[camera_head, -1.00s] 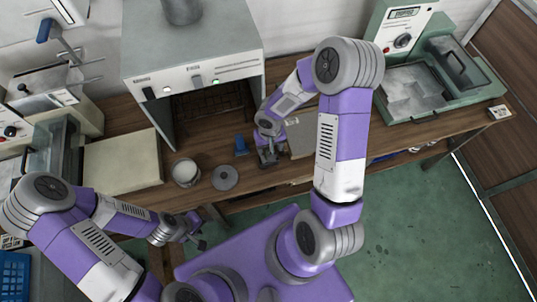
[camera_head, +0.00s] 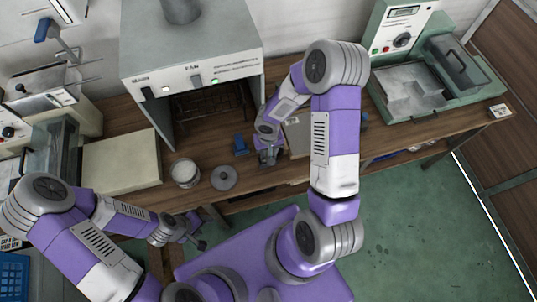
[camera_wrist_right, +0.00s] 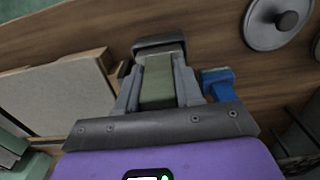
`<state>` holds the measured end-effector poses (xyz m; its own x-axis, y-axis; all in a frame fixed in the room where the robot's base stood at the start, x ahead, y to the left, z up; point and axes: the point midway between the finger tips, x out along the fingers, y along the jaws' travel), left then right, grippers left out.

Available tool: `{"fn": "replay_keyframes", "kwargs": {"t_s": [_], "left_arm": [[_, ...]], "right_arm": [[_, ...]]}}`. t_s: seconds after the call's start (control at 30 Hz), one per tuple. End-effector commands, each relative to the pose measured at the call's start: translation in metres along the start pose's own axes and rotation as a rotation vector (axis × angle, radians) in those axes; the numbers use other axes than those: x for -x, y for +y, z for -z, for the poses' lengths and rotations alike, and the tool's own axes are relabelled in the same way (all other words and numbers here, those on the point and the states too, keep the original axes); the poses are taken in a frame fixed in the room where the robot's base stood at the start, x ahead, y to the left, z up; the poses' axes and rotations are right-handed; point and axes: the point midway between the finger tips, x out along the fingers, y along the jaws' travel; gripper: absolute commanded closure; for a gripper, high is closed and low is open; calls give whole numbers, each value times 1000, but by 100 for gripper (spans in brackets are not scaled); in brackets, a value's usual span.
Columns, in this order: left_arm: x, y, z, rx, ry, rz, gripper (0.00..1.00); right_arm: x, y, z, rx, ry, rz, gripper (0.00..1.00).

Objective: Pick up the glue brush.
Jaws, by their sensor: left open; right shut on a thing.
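My right gripper (camera_head: 267,157) is over the bench in front of the grey oven-like unit. In the right wrist view its fingers (camera_wrist_right: 157,80) are shut on an olive-green, flat-sided piece (camera_wrist_right: 157,84). This appears to be the glue brush, but most of its shape is hidden. A dark part shows across the far end of the fingers. A small blue object (camera_head: 240,145) stands close beside the gripper; it also shows in the right wrist view (camera_wrist_right: 217,82). My left gripper (camera_head: 197,233) is open and empty, low in front of the bench.
A round pot (camera_head: 185,173) and a grey knobbed lid (camera_head: 224,178) lie left of the right gripper. A flat grey panel (camera_head: 298,138) is close on its right. The oven-like unit (camera_head: 193,50) rises behind. A green machine (camera_head: 430,85) stands at the right.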

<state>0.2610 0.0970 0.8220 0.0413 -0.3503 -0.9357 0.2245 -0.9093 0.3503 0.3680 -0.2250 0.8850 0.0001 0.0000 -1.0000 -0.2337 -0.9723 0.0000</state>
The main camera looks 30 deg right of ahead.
Motion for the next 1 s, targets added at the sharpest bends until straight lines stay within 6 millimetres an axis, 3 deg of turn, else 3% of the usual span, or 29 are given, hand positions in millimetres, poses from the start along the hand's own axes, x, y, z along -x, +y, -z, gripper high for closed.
{"fn": "replay_keyframes", "kwargs": {"t_s": [0.23,0.5,0.7,1.0], "left_arm": [[3,1,0,0,0,0,47],[13,5,-1,0,0,0,47],[17,6,-1,0,0,0,47],[17,6,-1,0,0,0,47]], "right_arm": [[12,0,1,-1,3,0,95],[67,0,1,-3,6,0,95],[94,0,1,-1,3,0,95],[100,0,0,0,0,0,95]]}}
